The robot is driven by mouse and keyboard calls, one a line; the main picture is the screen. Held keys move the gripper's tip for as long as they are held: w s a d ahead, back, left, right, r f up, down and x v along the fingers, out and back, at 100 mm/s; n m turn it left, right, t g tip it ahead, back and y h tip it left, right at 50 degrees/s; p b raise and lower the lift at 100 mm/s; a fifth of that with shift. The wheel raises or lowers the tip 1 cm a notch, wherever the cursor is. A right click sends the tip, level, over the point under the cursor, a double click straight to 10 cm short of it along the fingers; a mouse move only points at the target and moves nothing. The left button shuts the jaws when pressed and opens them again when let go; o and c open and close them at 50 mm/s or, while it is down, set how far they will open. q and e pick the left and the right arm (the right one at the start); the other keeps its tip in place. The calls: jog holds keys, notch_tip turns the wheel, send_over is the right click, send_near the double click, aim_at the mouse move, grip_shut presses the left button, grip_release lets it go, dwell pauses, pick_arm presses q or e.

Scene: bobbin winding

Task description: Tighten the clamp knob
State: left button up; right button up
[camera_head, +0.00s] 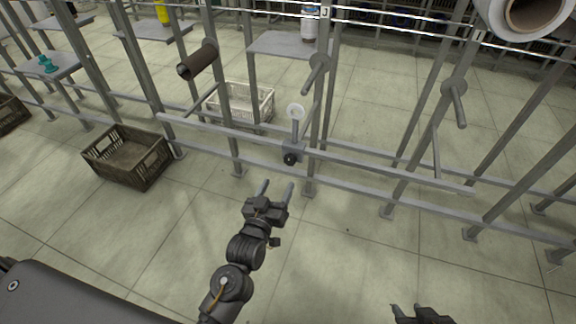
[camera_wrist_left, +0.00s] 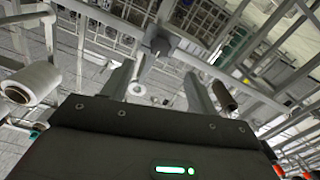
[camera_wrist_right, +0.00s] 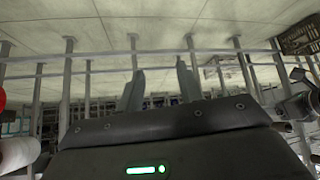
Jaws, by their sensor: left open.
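The clamp knob (camera_head: 290,158) is a small black knob on the front of a grey clamp block (camera_head: 296,148), fixed to the long horizontal rail of the frame. In the left wrist view the knob (camera_wrist_left: 159,46) shows dark beyond the fingers. My left gripper (camera_head: 276,187) is open and empty, below and slightly left of the knob in the head view, apart from it. Its two fingers also show in the left wrist view (camera_wrist_left: 158,70). My right gripper (camera_head: 422,312) is low at the bottom edge of the head view, away from the clamp; its fingers (camera_wrist_right: 160,72) stand apart and empty.
A white ring (camera_head: 296,112) on a stem rises above the clamp. A brown tube (camera_head: 198,60) sits on a peg; other pegs (camera_head: 453,92) are bare. A brown crate (camera_head: 128,156) and a pale crate (camera_head: 240,103) stand on the floor. The rail (camera_head: 400,175) crosses ahead.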

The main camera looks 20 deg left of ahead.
aim_at(289, 162)
pick_arm(q)
jog(key=w, duration=0.3)
jog(key=w+b, duration=0.1)
jog(key=w, duration=0.4)
jog(key=shift+w+d+f, duration=0.1)
jog(key=shift+w+d, duration=0.2)
jog(key=shift+w, duration=0.05)
jog(key=shift+w+b, duration=0.3)
jog(key=shift+w, duration=0.4)
pick_arm(e)
jog(key=w+a+r+n+t+y, duration=0.1)
jog(key=w+a+r+t+y, duration=0.1)
jog(key=w+a+r+t, duration=0.2)
pick_arm(q)
jog(key=shift+c, duration=0.3)
pick_arm(e)
jog(key=shift+a, duration=0.1)
pick_arm(q)
jog(key=c, duration=0.9)
jog(key=shift+c, duration=0.2)
pick_arm(e)
jog(key=shift+f, duration=0.1)
